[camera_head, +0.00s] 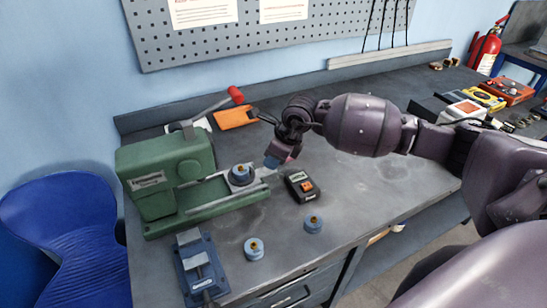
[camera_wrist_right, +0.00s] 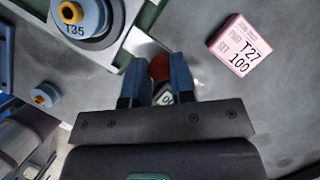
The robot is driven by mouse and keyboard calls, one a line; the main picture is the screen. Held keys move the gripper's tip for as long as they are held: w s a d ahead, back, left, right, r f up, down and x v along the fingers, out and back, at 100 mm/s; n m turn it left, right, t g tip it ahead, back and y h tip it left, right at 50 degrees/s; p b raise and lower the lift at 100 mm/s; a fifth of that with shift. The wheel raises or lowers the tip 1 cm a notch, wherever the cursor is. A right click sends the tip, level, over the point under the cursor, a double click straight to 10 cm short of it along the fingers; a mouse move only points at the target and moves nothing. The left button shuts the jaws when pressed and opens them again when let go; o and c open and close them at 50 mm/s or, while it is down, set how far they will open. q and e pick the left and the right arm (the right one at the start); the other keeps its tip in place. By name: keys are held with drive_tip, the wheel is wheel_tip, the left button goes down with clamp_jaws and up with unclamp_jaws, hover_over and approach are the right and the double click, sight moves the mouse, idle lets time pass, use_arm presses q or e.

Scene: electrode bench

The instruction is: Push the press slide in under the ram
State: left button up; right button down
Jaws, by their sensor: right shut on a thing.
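The green press (camera_head: 165,175) stands at the left of the bench, its red-knobbed lever raised behind it. Its slide (camera_head: 262,178) is drawn out to the right, clear of the ram, and carries a blue electrode with a brass top (camera_head: 241,173). In the right wrist view this electrode (camera_wrist_right: 76,18) reads T35. My right gripper (camera_head: 272,161) is at the slide's outer end. In the right wrist view a round red knob (camera_wrist_right: 159,68) shows between its blue fingers (camera_wrist_right: 160,84); the fingers partly hide it. My left gripper is not in view.
A black box with an orange button (camera_head: 301,186) lies close to my right gripper. Two blue electrodes (camera_head: 254,249) (camera_head: 313,224) and a blue vise (camera_head: 200,268) stand towards the front.

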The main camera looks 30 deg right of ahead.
sight(235, 172)
drive_tip(key=a, duration=1)
drive_tip(key=shift+w, duration=0.3)
drive_tip(key=shift+a, duration=0.15)
drive_tip(key=c, duration=1.3)
unclamp_jaws()
drive_tip(key=shift+c, duration=0.2)
drive_tip(key=o, duration=0.4)
drive_tip(key=shift+a, duration=0.2)
drive_tip(key=shift+c, duration=0.2)
drive_tip(key=shift+d, duration=0.15)
drive_tip(key=shift+r, duration=0.1)
drive_tip(key=shift+r, duration=0.2)
drive_tip(key=v, duration=1)
